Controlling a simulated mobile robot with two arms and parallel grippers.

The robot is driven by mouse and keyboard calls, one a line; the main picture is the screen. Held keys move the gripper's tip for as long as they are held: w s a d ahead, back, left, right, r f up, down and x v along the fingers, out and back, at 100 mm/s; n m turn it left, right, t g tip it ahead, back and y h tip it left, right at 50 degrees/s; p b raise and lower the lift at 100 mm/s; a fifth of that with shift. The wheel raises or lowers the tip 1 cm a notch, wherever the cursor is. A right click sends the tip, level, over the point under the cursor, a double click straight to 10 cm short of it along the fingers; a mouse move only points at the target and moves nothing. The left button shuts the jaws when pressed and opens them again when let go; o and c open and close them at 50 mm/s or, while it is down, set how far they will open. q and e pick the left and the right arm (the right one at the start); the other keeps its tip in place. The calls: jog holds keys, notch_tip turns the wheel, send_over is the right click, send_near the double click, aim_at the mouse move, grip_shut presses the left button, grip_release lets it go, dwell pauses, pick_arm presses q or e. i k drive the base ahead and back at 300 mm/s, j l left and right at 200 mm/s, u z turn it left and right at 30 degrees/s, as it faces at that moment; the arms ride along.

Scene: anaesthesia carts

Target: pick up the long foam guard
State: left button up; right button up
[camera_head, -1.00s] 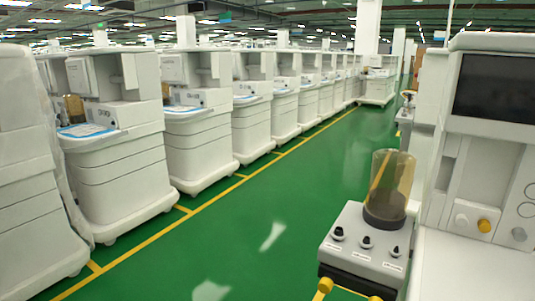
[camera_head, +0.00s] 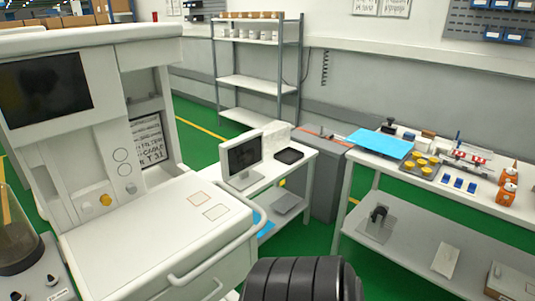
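I cannot make out a long foam guard for certain in the head view. A workbench (camera_head: 352,212) at the right holds several small items, among them a flat blue sheet (camera_head: 381,143) and a long red-and-white item (camera_head: 468,155) too small to identify. Neither of my grippers is in view.
A white anaesthesia cart (camera_head: 165,232) with a dark screen fills the left front. Behind it stand a desk with a monitor (camera_head: 242,160) and a metal shelf rack (camera_head: 257,84). Green floor (camera_head: 318,236) shows between desk and workbench.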

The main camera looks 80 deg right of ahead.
aim_at(444, 262)
jog(key=z, duration=3.95)
jog(key=i+z, duration=0.25)
jog(key=i+j, duration=0.05)
jog(key=i, duration=0.05)
